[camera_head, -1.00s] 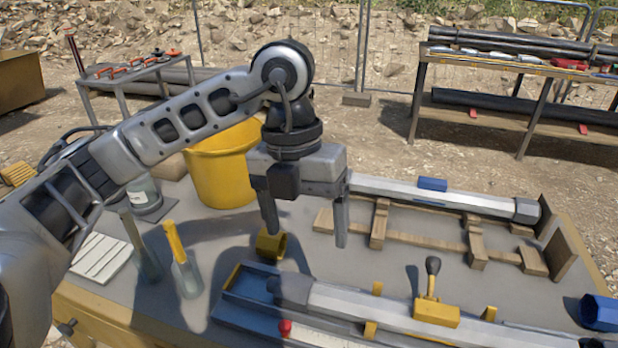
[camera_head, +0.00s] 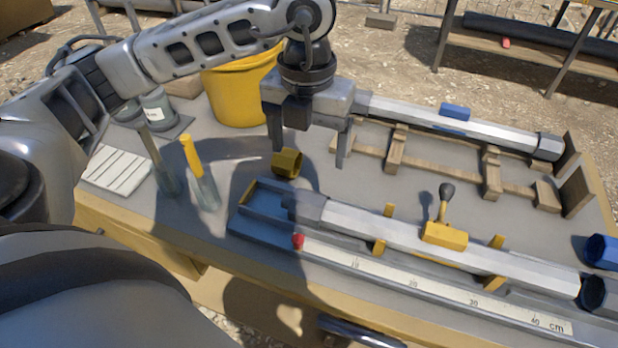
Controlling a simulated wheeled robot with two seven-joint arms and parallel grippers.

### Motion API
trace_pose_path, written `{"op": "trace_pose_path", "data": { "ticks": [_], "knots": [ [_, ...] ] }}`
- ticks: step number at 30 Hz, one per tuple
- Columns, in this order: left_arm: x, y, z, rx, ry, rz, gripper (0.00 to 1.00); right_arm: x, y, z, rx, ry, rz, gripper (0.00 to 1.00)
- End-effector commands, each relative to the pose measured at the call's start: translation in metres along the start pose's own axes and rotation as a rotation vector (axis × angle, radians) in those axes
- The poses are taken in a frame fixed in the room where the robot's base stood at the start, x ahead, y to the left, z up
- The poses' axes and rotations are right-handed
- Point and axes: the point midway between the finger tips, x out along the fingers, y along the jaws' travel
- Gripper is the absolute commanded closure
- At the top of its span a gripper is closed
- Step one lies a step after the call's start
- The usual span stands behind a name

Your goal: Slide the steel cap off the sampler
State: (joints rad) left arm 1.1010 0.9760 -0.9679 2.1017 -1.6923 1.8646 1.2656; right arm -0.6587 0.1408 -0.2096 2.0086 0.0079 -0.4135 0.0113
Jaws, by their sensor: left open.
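The sampler is a pale hexagonal tube (camera_head: 400,232) lying in a blue measuring tray (camera_head: 262,230) at the front of the table. A dark grey steel cap (camera_head: 312,207) sits on its left end, with a narrower dark stub pointing left. A yellow clamp block (camera_head: 445,233) with a black-knobbed lever sits on the tube. My left gripper (camera_head: 309,155) is open and empty, fingers pointing down. In the picture it is above and behind the cap, apart from it. My right gripper is not in view.
A yellow hexagonal ring (camera_head: 288,163) lies close to the left finger. A second tube (camera_head: 470,123) rests on a wooden rack behind. A yellow bucket (camera_head: 238,95), a yellow-handled tool (camera_head: 199,170) and a white ribbed plate (camera_head: 118,169) stand left. A blue cap (camera_head: 602,251) is at far right.

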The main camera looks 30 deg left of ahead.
Motion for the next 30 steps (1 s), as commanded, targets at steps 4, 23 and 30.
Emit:
{"op": "trace_pose_path", "data": {
  "ticks": [4, 23, 30],
  "knots": [
    [0.031, 0.000, -0.001, 0.000, 0.004, 0.002, 0.20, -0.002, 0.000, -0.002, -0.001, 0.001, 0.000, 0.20],
    [0.103, 0.000, 0.000, 0.000, -0.001, -0.001, 0.20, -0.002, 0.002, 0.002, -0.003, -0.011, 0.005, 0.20],
    [0.103, 0.000, 0.000, 0.000, -0.001, -0.001, 0.23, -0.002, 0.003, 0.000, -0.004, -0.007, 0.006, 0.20]
  ]
}}
